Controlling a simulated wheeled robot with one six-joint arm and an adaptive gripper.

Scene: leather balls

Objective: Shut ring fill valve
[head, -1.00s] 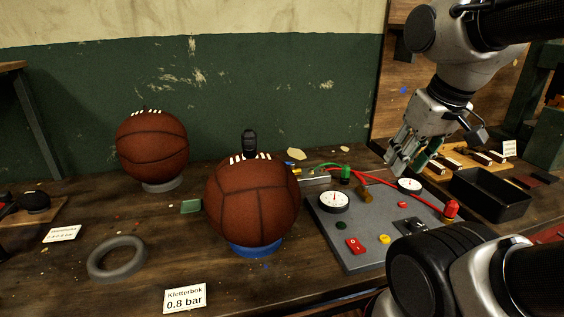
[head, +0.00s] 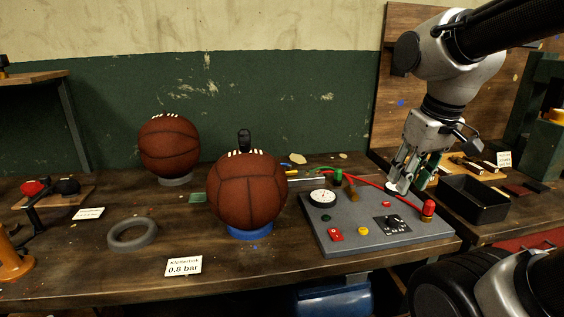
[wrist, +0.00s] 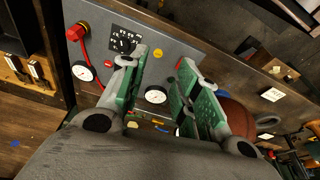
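The grey control panel (head: 340,240) lies on the bench, right of the front ball. I cannot tell which part is the ring fill valve. My gripper (head: 403,185) is open and empty above the panel's back right part, in front of a gauge there. Its parted fingers (wrist: 163,60) frame part of the panel in the wrist view.
A white gauge (head: 322,198), red switch (head: 336,234) and yellow button (head: 363,231) are on the panel. A red hose (head: 372,186) runs along its back. The front brown ball (head: 246,192) stands left; a black tray (head: 474,202) stands right.

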